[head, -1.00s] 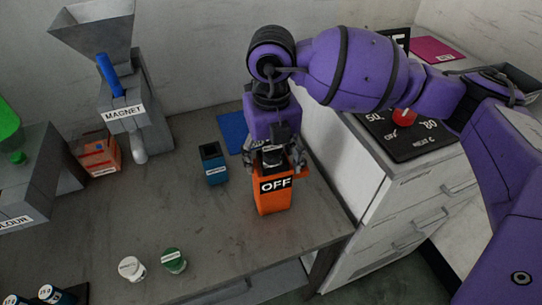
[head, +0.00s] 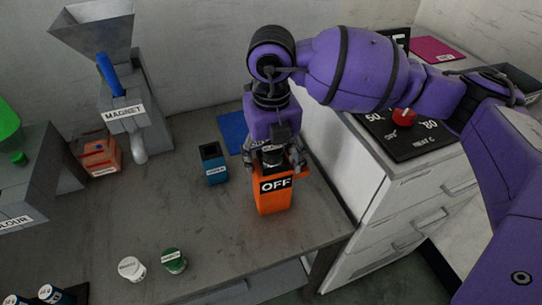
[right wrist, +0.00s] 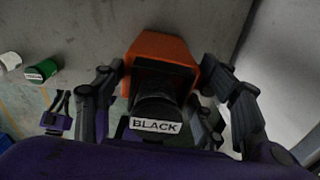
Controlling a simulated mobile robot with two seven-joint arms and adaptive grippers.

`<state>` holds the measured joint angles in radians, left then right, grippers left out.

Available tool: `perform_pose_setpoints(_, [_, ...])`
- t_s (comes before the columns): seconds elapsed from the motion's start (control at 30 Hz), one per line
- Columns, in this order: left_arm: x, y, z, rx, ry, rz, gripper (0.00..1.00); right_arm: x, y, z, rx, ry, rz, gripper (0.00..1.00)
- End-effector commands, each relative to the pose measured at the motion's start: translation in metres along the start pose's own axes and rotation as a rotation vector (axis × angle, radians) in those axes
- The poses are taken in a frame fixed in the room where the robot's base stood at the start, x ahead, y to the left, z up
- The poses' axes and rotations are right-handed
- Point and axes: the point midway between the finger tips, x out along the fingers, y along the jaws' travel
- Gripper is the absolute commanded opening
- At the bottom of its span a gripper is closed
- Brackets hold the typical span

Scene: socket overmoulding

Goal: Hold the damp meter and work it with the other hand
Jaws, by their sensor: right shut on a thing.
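The orange damp meter (head: 275,202), with a black display reading OFF, stands upright on the grey table below my right gripper. My right gripper (head: 272,160) points down and is shut on a dark jar labelled BLACK (right wrist: 155,108), whose label shows in the right wrist view. The jar sits between the fingers, over the top of the meter. I cannot tell whether the jar touches the meter. The meter's orange body also shows behind the jar in that view (right wrist: 160,48). My left gripper (right wrist: 58,105) shows small at the left there; its opening is unclear.
A small dark blue bin (head: 214,165) stands left of the meter. A white jar (head: 132,269) and a green jar (head: 174,261) stand near the front. The MAGNET hopper (head: 124,110) is at back left. A white drawer cabinet (head: 400,215) borders the table's right side.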

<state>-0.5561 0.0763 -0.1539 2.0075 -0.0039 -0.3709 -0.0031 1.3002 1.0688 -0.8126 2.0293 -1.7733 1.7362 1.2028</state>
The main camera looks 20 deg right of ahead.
Motion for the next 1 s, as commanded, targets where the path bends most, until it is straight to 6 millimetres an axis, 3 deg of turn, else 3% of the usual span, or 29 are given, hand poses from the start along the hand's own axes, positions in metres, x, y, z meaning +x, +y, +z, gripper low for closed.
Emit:
perform_pose_setpoints(0.47, [-0.0038, -0.0012, 0.0072, -0.002, -0.013, -0.003, 0.0, -0.0003, 0.0, 0.0001, 0.0, 0.0, 0.0, 0.4])
perform_pose_setpoints(1.0, [-0.0006, -0.0002, 0.0013, 0.0, -0.002, 0.0, 0.0, -0.0003, 0.0001, 0.0001, 0.0, 0.0, 0.0, 0.4])
